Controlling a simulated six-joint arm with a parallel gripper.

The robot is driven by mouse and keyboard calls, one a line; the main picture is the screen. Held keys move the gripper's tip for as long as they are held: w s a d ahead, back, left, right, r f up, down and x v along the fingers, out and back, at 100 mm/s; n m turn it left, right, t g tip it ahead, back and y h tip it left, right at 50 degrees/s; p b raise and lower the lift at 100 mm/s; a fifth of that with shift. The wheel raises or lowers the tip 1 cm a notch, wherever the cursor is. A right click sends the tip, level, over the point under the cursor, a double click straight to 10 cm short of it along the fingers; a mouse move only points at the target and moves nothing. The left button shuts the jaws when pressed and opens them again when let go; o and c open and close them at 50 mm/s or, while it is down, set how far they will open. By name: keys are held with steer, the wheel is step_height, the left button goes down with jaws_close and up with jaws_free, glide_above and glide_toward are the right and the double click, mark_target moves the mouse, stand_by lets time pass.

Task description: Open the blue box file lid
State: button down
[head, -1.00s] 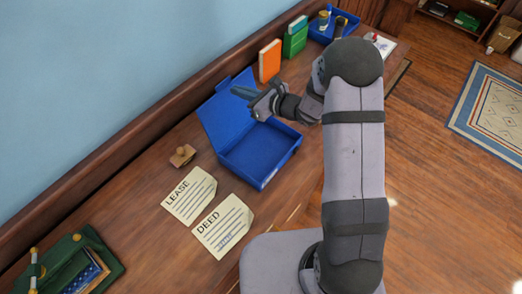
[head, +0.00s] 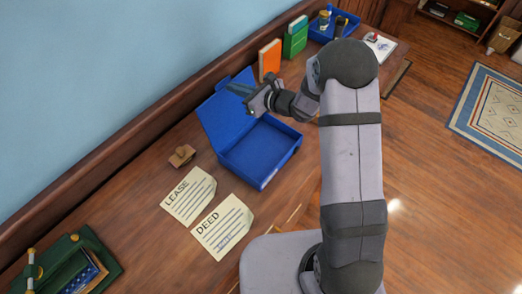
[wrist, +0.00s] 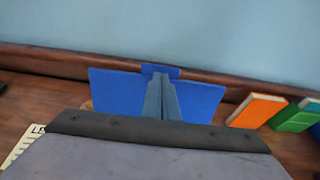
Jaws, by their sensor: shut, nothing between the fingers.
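The blue box file (head: 259,152) lies on the wooden desk with its empty tray showing. Its lid (head: 219,116) stands raised, tilted back toward the wall, with a small tab on its top edge. My gripper (head: 232,87) is shut and empty, in front of the upper part of the lid. In the wrist view the shut fingers (wrist: 161,98) stand before the middle of the lid (wrist: 115,94); I cannot tell whether they touch it. The tray is out of sight in the wrist view.
An orange book (head: 269,60) and green books (head: 295,40) stand right of the lid by the wall. A wooden stamp (head: 182,156), a lease sheet (head: 188,195) and a deed sheet (head: 222,229) lie to the left. A blue tray (head: 346,22) sits at the far end.

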steer(key=shift+s+d, duration=0.1)
steer(key=shift+d, duration=0.05)
stand_by(0.3)
steer(key=shift+s+d, duration=2)
steer(key=shift+d, duration=0.05)
